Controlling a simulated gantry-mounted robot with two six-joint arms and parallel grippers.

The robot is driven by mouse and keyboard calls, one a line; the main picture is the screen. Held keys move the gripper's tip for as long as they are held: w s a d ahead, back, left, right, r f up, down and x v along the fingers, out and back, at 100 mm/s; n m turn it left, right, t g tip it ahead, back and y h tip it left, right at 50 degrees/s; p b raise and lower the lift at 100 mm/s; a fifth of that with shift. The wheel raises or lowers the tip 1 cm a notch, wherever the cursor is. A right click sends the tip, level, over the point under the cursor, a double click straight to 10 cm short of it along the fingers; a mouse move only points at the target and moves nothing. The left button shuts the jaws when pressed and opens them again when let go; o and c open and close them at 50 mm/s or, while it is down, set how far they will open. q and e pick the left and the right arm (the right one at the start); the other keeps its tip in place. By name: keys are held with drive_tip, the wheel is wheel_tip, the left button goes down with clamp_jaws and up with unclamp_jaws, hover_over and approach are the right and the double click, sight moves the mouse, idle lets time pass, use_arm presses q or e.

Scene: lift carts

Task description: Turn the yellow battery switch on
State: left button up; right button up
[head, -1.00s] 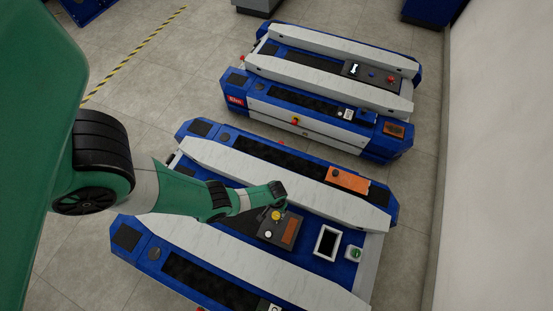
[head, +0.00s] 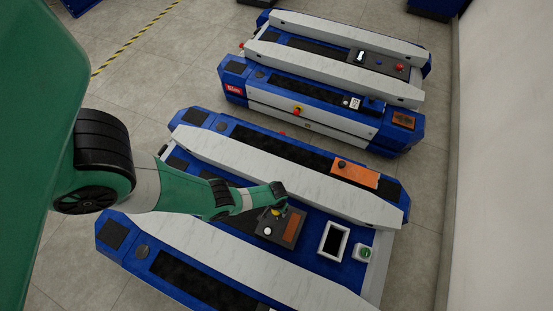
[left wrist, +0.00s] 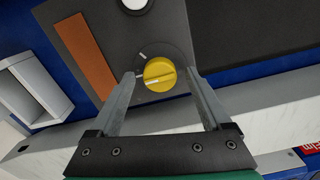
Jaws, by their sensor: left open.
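The yellow battery switch (left wrist: 158,74) is a round knob with a ridge across it, on the dark panel (left wrist: 125,30) of the near cart. White marks show on the panel beside it and near its left side. In the head view the switch (head: 276,211) is partly hidden by my left gripper (head: 278,203). In the left wrist view the open fingers of my left gripper (left wrist: 163,78) stand on either side of the knob, with gaps left and right. I cannot tell how far above the panel the tips are. My right gripper is not in view.
A white button (head: 268,231) and an orange plate (head: 292,229) share the panel. A white-framed opening (head: 346,238) and a green button (head: 363,252) lie to the right. Pale rails (head: 290,182) run along both sides. A second cart (head: 330,118) stands behind.

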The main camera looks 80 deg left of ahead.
use_arm(q)
clamp_jaws()
idle(0.3)
drive_tip(key=shift+m, duration=0.3)
drive_tip(key=m, duration=1.1)
drive_tip(key=shift+m, duration=0.3)
idle(0.4)
